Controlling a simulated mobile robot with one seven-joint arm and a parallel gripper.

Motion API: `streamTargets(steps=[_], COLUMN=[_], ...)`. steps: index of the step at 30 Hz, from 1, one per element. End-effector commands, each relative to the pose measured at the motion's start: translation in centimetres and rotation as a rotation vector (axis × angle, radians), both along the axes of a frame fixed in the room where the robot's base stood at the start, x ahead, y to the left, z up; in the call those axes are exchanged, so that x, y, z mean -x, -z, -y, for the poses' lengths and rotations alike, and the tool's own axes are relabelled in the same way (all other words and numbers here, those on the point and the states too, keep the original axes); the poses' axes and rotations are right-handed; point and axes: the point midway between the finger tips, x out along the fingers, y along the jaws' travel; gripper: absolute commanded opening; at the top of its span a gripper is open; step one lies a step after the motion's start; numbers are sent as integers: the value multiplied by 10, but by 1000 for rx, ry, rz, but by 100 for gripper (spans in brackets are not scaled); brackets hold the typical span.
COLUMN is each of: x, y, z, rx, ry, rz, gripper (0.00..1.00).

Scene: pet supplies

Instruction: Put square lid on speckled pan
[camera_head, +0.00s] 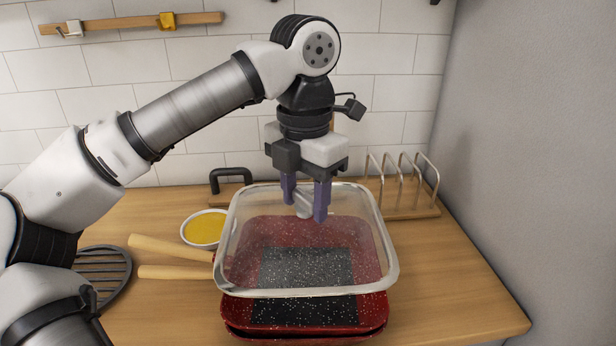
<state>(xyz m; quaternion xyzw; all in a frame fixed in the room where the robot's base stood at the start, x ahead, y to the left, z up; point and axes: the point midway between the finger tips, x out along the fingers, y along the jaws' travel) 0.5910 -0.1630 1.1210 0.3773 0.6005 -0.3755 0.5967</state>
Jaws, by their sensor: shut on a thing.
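My gripper (305,203) points down and is shut on the light knob of the square lid. The square lid (384,255) is clear glass with a pale rim, held roughly level over the speckled pan. The speckled pan (300,321) is red with white specks and a black speckled middle, seen partly through the glass. The lid's front rim shows above and behind the pan's front edge, and a gap seems to lie between them. The pan's far rim is hard to make out through the lid.
A second red edge shows under the pan, and two wooden handles (168,272) stick out left. A yellow-filled bowl (204,229), a slatted grey trivet (103,272) and a wire rack (405,197) stand around. Bare counter (455,290) lies right, beside a grey wall.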

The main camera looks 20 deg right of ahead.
Motion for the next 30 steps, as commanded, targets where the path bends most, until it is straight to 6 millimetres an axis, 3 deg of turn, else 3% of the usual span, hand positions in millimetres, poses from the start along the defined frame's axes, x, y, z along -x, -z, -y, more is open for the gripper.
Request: streamTargets(steps=[24, 30], x=[3, 2], y=[54, 60], z=[-1, -1], rx=[7, 7], ry=[56, 55], rz=[5, 4], gripper=[0, 0])
